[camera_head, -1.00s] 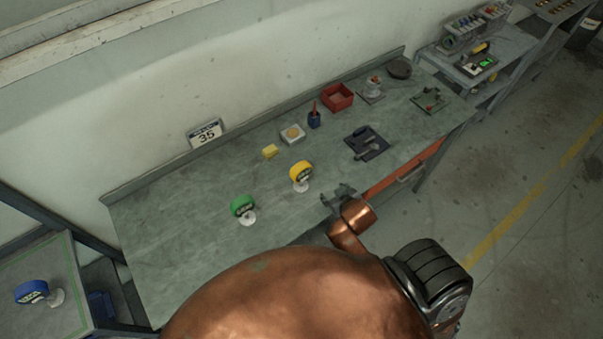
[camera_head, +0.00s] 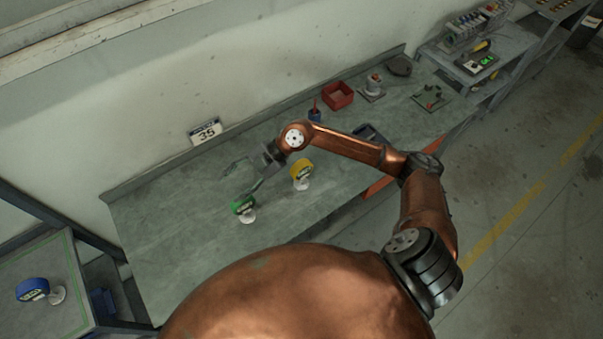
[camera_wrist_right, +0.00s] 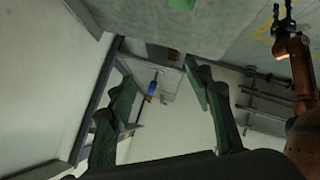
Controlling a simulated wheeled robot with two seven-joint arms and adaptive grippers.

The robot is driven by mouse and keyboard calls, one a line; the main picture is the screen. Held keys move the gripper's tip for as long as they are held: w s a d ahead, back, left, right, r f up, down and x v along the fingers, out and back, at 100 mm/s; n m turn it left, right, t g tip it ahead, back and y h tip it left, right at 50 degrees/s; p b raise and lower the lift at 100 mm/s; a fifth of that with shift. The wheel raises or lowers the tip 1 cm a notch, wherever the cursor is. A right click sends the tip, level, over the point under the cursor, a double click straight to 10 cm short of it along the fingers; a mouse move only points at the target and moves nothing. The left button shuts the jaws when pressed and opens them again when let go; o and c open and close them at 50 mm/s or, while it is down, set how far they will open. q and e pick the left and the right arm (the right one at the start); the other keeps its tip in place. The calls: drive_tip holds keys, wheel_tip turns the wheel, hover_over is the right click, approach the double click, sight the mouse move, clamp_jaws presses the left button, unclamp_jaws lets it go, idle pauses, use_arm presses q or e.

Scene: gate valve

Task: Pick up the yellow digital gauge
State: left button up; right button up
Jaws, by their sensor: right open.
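The yellow digital gauge (camera_head: 301,172) stands on the grey workbench (camera_head: 190,260), its round yellow head above a pale base. My right gripper (camera_head: 252,176) is left of it in the head view, apart from it and empty. In the wrist view the right gripper (camera_wrist_right: 165,125) shows two dark fingers spread wide with nothing between them. A green gauge (camera_head: 242,206) stands just below the right gripper in the head view; I cannot tell whether they touch. The left gripper is outside the head view; a small forked tip on a copper arm (camera_wrist_right: 283,18) in the wrist view may be it.
A blue gauge (camera_head: 34,290) stands on a side table (camera_head: 75,262) at left. My right arm crosses the bench's right half. The bench's left and front are clear.

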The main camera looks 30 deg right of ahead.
drive_tip(key=w+d+f+m+g+h, duration=0.1)
drive_tip(key=d+f+h, duration=0.2)
drive_tip(key=d, duration=0.4)
drive_tip(key=w+d+f+m+h, duration=0.1)
drive_tip(key=d+f+h, duration=0.15)
drive_tip(key=d, duration=0.35)
drive_tip(key=r+m+h, duration=0.1)
drive_tip(key=m+h, duration=0.1)
drive_tip(key=h, duration=0.3)
hover_over(301, 163)
drive_tip(key=shift+s+a+g+y, duration=0.1)
drive_tip(key=shift+a+g+y, duration=0.15)
drive_tip(key=shift+a+g, duration=0.2)
drive_tip(key=f+p, duration=0.1)
drive_tip(key=f, duration=0.3)
drive_tip(key=d+f+p, duration=0.1)
drive_tip(key=f, duration=0.1)
drive_tip(key=shift+f+p, duration=0.2)
drive_tip(key=shift+p, duration=0.1)
drive_tip(key=shift+f, duration=0.6)
drive_tip(key=shift+c, duration=0.4)
clamp_jaws()
